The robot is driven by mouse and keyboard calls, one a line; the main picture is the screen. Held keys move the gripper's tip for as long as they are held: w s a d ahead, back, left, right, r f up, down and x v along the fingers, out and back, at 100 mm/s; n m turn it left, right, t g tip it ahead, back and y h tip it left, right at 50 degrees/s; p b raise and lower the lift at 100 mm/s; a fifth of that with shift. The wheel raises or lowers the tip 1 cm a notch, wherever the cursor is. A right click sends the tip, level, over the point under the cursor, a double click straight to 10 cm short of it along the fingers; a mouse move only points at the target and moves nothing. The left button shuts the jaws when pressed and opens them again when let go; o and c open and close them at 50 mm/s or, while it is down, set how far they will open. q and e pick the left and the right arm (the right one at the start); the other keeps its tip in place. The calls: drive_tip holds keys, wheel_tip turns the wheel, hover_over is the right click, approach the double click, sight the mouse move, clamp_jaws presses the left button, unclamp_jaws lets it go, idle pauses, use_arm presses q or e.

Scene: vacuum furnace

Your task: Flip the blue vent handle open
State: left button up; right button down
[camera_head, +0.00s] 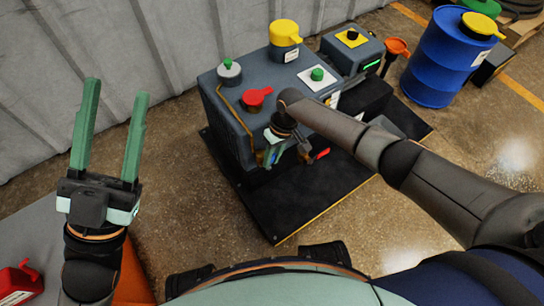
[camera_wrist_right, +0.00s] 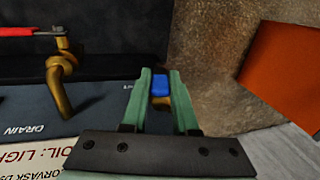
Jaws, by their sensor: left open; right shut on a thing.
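The blue vent handle (camera_wrist_right: 159,84) shows in the right wrist view as a small blue piece with brass just below it. My right gripper (camera_wrist_right: 160,74) is shut on it, one green finger on each side. In the head view my right gripper (camera_head: 272,158) is at the front face of the dark grey machine (camera_head: 235,115), and the arm and fingers mostly hide the handle. How far the handle is turned cannot be told. My left gripper (camera_head: 115,90) is open and empty at the left, fingers up, far from the machine.
A red drain handle (camera_head: 321,154) on a brass valve (camera_wrist_right: 62,75) sits beside the right gripper. A red knob (camera_head: 256,97), a green button (camera_head: 317,74) and a yellow cap (camera_head: 284,32) are on top. A blue barrel (camera_head: 446,58) stands behind right.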

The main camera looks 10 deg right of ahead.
idle(0.3)
drive_tip(key=shift+s+r+p, duration=0.1)
drive_tip(key=shift+r+p, duration=0.05)
drive_tip(key=shift+p, duration=0.2)
drive_tip(key=h+p, duration=0.1)
drive_tip(key=a+p, duration=0.1)
drive_tip(key=shift+s+r+t+h+p, duration=0.1)
drive_tip(key=shift+s+t+h+p, duration=0.1)
drive_tip(key=shift+t+h+p, duration=0.15)
drive_tip(key=shift+f+h+p, duration=0.2)
drive_tip(key=shift+h+p, duration=0.15)
drive_tip(key=shift+h, duration=0.2)
drive_tip(key=c, duration=0.7)
unclamp_jaws()
